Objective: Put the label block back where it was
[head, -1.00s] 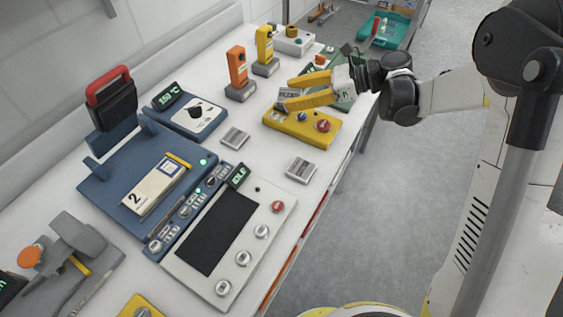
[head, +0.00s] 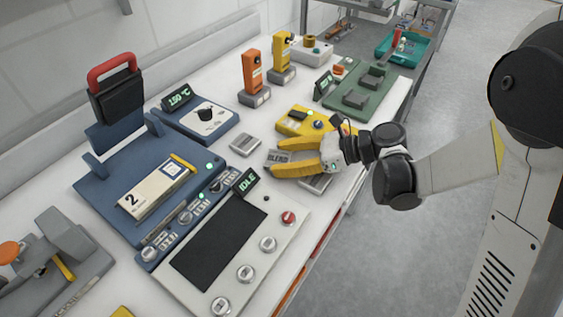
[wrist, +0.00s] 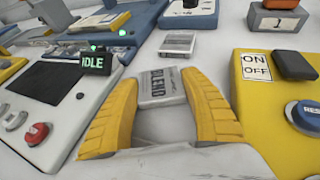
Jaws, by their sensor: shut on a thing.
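My gripper (head: 275,160) is shut on a grey label block (head: 279,156) marked BLEND. The same block shows between the yellow fingertips in the wrist view (wrist: 162,84), its lettering readable along the front. It is at or just above the white bench; I cannot tell whether it touches. A second label block (head: 245,144) lies flat just beyond it to the left and also shows in the wrist view (wrist: 178,43). A third block (head: 316,184) lies on the near side, partly hidden under my gripper.
The grey panel with the IDLE display (head: 247,182) stands close on the left. The yellow ON/OFF box (wrist: 262,92) is close on the right. Orange (head: 252,72) and yellow (head: 282,52) upright devices stand behind. The bench strip between panel and box is narrow.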

